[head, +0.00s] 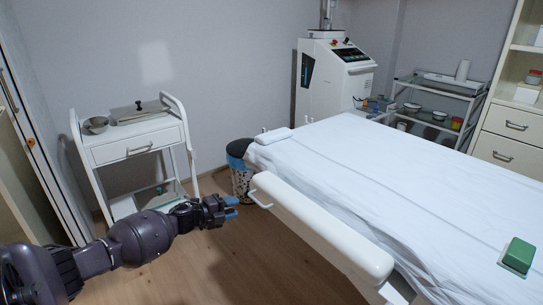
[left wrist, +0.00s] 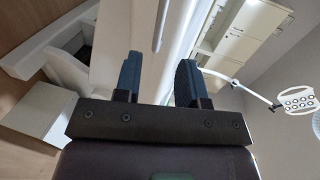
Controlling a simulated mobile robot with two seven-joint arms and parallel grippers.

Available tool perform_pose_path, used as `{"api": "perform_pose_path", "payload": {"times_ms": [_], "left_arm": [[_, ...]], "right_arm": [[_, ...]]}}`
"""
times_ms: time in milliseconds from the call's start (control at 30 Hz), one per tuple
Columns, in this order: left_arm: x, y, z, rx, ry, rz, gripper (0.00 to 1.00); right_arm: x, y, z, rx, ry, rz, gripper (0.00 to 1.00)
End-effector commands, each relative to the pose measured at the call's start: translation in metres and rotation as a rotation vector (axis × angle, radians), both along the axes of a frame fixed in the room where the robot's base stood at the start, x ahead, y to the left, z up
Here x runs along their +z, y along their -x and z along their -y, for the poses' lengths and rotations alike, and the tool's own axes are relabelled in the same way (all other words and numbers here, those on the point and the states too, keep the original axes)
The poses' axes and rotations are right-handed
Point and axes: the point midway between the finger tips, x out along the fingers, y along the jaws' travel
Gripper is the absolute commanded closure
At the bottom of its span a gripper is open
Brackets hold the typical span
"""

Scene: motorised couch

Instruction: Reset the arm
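My left arm reaches in from the lower left in the head view. The couch (head: 350,165) is covered with a white sheet. My right gripper is in neither view.
A waste bin (head: 240,168) is beyond the gripper. A green block (head: 518,254) lies on the couch. A white machine (head: 333,80) and a shelf cart (head: 440,108) stand behind. Wooden floor (head: 240,265) is clear below.

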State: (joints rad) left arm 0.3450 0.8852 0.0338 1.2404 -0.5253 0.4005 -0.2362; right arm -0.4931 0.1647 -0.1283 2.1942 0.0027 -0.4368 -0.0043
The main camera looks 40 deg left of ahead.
Motion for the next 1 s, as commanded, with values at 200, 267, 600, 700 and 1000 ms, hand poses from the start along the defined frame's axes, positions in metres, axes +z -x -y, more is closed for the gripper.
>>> {"api": "perform_pose_path", "payload": {"times_ms": [200, 267, 600, 700, 1000], "left_arm": [[0.0, 0.0, 0.0, 0.0, 0.001, 0.0, 0.63], [-0.001, 0.003, 0.003, 0.003, 0.011, -0.002, 0.63], [-0.031, 0.097, 0.091, 0.171, 0.36, -0.09, 0.63], [-0.038, 0.136, 0.125, 0.25, 0.503, -0.138, 0.63], [-0.029, 0.255, 0.224, 0.516, 0.938, -0.308, 0.63]], "right_arm": [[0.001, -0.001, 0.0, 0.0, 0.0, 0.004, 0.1], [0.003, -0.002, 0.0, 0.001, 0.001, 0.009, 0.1], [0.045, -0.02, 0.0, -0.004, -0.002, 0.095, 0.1], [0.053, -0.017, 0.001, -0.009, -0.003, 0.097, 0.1], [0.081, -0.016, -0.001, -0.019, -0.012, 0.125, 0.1]]}}
